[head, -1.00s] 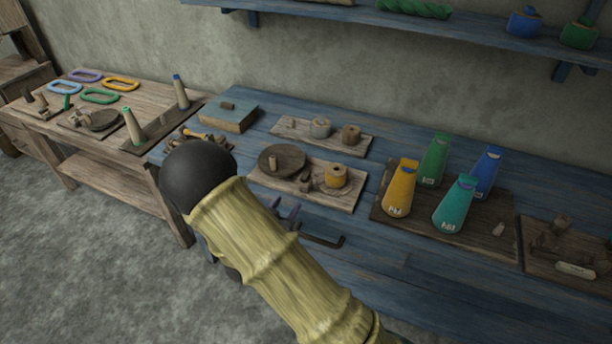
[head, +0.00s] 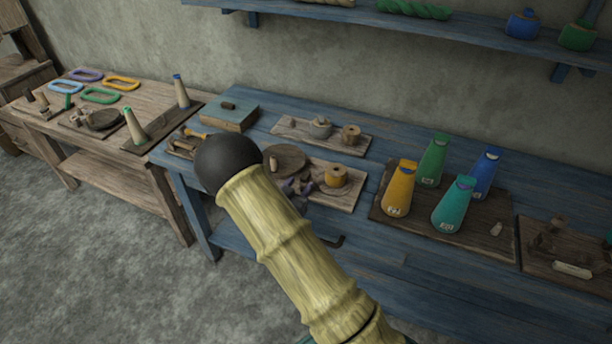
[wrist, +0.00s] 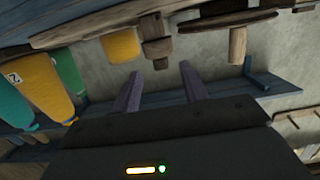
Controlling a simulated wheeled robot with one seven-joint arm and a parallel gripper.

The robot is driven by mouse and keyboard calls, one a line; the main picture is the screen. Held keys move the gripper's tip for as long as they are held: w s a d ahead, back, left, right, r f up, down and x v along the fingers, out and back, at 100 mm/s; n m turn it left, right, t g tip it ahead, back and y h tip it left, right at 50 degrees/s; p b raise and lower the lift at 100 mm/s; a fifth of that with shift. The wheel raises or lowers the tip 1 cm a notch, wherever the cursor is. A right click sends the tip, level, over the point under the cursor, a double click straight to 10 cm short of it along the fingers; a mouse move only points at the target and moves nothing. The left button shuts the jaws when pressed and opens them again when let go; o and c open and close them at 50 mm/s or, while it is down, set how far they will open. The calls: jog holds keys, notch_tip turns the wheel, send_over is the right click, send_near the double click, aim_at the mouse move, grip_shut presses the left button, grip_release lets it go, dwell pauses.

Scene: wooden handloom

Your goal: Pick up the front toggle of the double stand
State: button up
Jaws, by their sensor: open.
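The double stand (wrist: 151,27) is a small brown wooden piece that hangs inverted in the wrist view, with short wooden bars on it. The bar nearest my jaws, apparently the front toggle (wrist: 158,48), lies just beyond the gap between my fingertips, apart from them. My gripper (wrist: 160,82) is open and empty, its two purple fingers spread. In the head view my gripper (head: 298,188) is at the front tray on the blue table, and its fingers and my arm partly hide the stand, so its toggles cannot be told apart there.
A back tray (head: 290,131) holds two spools. Several coloured cones, including a yellow one (head: 399,190), stand further right.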

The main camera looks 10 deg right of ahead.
aim_at(302, 180)
jog(key=x, duration=0.3)
jog(key=shift+w+d+r, duration=0.1)
jog(key=shift+w, duration=0.15)
grip_shut()
